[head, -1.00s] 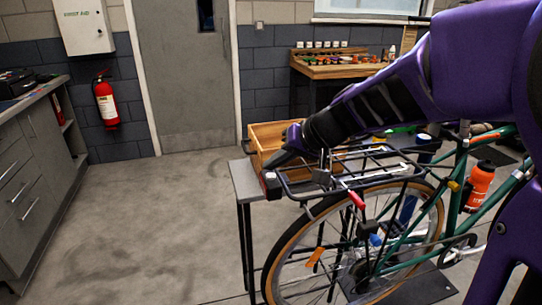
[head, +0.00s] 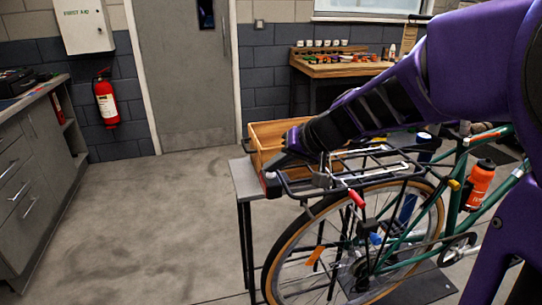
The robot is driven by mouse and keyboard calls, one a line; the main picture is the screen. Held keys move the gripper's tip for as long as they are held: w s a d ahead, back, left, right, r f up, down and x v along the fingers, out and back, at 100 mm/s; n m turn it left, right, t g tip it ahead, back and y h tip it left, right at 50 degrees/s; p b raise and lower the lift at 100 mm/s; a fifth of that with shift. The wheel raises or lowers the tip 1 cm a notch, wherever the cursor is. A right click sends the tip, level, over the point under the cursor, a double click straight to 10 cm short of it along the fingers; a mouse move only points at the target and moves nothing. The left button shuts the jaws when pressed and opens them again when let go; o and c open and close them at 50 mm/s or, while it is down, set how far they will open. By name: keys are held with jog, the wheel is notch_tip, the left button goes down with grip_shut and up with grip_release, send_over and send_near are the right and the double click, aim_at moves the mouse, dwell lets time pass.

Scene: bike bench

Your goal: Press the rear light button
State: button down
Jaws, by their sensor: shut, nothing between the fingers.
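The rear light (head: 271,183) is a small dark and red block at the rear end of the black bike rack (head: 375,172). Its button is too small to make out. My gripper (head: 271,167) is at the rack's rear end, just above the light. Its fingers look shut and point down and to the left. I cannot tell whether the fingertips touch the light. The green bike (head: 410,235) stands upright, with its rear wheel below the rack.
A narrow grey table (head: 243,180) with a wooden crate (head: 268,136) stands behind the rack. A workbench (head: 335,68) is by the back wall. Drawers (head: 30,195) line the left side. The floor at left is clear.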

aim_at(274, 178)
dwell(0.4)
jog(key=shift+r, duration=0.45)
notch_tip(274, 178, up, 6)
jog(key=p, duration=0.3)
jog(key=shift+p, duration=0.3)
